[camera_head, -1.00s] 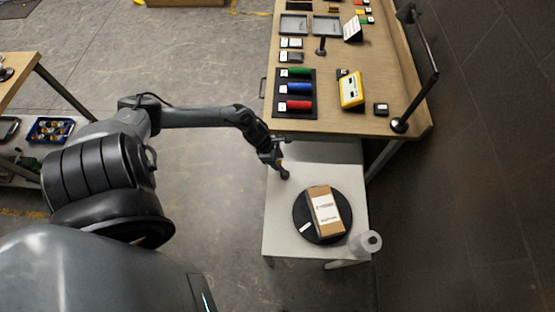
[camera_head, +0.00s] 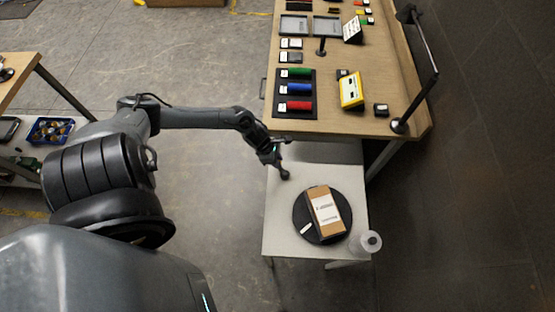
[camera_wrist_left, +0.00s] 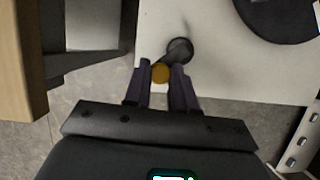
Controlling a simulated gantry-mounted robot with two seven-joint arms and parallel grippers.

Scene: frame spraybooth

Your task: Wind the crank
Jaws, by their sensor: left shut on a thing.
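The crank shows in the left wrist view as a yellow round knob (camera_wrist_left: 160,73) beside a dark round hub (camera_wrist_left: 180,50) at the edge of the white table. My left gripper (camera_wrist_left: 165,78) is shut on the yellow knob, one dark finger on either side. In the head view, my left gripper (camera_head: 275,157) is at the table's left edge, just above a dark crank part (camera_head: 285,175); it hides the knob there. A black turntable (camera_head: 301,215) lies on the table with a brown carton (camera_head: 325,211) on it. My right gripper is in neither view.
The white low table (camera_head: 283,240) stands against a wooden workbench (camera_head: 355,125) holding coloured parts, a yellow device (camera_head: 350,91) and a black post stand (camera_head: 399,125). A clear white roll or cup (camera_head: 366,242) is at the table's lower right corner. Floor left of the table is clear.

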